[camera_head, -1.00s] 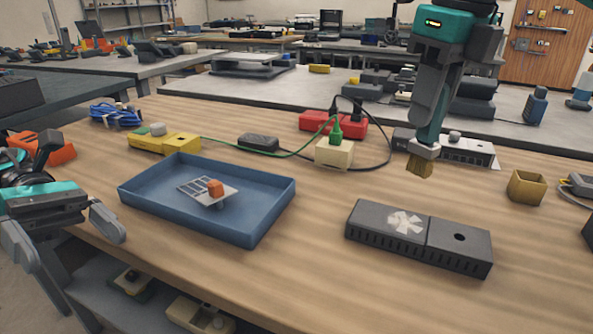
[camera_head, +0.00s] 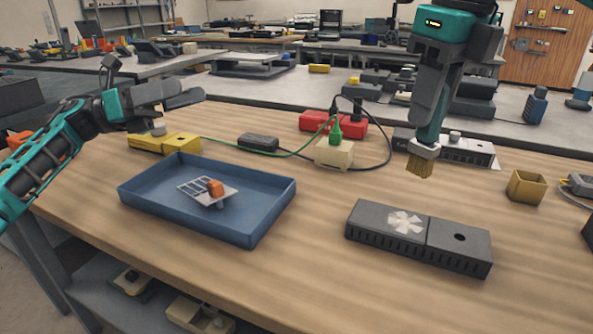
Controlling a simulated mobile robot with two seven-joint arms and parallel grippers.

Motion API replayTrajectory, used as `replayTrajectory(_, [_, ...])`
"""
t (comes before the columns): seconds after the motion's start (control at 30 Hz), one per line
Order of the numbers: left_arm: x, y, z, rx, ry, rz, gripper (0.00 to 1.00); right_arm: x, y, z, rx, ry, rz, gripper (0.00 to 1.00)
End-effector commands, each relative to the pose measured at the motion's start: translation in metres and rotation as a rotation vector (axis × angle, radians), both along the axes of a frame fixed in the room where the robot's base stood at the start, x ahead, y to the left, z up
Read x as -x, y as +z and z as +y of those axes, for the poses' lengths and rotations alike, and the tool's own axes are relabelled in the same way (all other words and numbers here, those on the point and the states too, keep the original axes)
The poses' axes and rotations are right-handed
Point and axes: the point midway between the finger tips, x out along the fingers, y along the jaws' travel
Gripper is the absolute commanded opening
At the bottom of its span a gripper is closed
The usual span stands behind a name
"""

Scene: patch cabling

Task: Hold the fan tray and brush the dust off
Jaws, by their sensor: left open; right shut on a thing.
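My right gripper (camera_head: 425,141) is shut on a brush with tan bristles (camera_head: 419,167). It holds the brush bristles-down above the table, behind a dark box. A light grey slotted plate with an orange block on it (camera_head: 215,187), which looks like the fan tray, lies in a blue tray (camera_head: 270,218). The dark box (camera_head: 455,258) carries a white fan-shaped mark (camera_head: 405,222) and stands right of the blue tray. My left gripper (camera_head: 185,97) is open and empty, raised behind and above the blue tray's left part, apart from the plate.
A yellow block (camera_head: 150,144), a black adapter (camera_head: 258,143), a cream box with a green plug (camera_head: 334,153) and a red power strip (camera_head: 312,121) stand behind the tray. A small open yellow box (camera_head: 527,187) is at right. The table front is clear.

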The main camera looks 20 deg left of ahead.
Motion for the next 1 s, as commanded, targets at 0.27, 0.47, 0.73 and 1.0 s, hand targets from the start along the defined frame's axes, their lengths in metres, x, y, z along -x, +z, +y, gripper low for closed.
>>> replayTrajectory(0.27, [-0.057,0.033,-0.006,0.034,0.113,-0.007,1.0,0.0,0.0,0.0,0.0,0.0,0.0,0.0])
replayTrajectory(0.47, [-0.068,-0.018,-0.083,-0.2,-0.058,-0.067,1.0,0.0,0.0,0.0,0.0,0.0,0.0,0.0])
replayTrajectory(0.73, [-0.054,-0.085,-0.167,-0.509,-0.347,-0.19,1.0,0.0,0.0,0.0,0.0,0.0,0.0,0.0])
replayTrajectory(1.0, [-0.04,-0.119,-0.196,-0.659,-0.51,-0.258,1.0,0.0,0.0,0.0,0.0,0.0,0.0,0.0])
